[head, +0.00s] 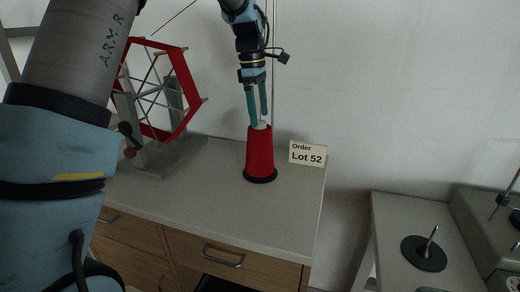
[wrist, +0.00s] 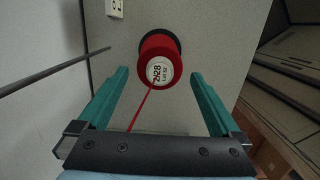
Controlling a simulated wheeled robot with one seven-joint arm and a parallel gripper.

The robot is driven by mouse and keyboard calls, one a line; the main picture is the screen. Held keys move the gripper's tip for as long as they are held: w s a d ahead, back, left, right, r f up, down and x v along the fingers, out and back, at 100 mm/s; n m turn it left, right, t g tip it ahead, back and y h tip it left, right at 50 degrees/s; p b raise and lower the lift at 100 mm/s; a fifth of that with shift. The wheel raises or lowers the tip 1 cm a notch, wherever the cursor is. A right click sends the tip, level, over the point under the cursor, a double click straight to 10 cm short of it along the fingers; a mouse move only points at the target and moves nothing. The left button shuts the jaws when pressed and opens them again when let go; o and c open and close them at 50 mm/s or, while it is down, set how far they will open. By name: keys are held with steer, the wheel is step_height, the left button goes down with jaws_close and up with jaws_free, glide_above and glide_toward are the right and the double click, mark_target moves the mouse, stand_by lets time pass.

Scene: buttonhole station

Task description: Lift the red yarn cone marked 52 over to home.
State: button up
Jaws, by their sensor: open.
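The red yarn cone (head: 260,153) stands upright on a round black base on the grey worktop, left of a sign reading "Order Lot 52". In the wrist view the red cone (wrist: 153,48) is seen from above; its round white label includes "Lot 52", and a red strand runs from it toward the gripper. My gripper (head: 257,119) points down at the cone's top with teal fingers open. In the wrist view the cone lies ahead between the fingers of my gripper (wrist: 160,76). Whether the fingertips touch the cone, I cannot tell.
The order sign (head: 307,153) stands close right of the cone. A red-framed yarn winder (head: 185,90) stands at the left of the worktop (head: 205,195). A lower table at right holds a black disc with an upright pin (head: 424,254). A gap separates the two tables.

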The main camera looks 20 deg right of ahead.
mark_target(260, 121)
steer(key=shift+s+d+f+p, duration=0.1)
steer(key=shift+f+p, duration=0.4)
steer(key=shift+f, duration=1.4)
jaws_close()
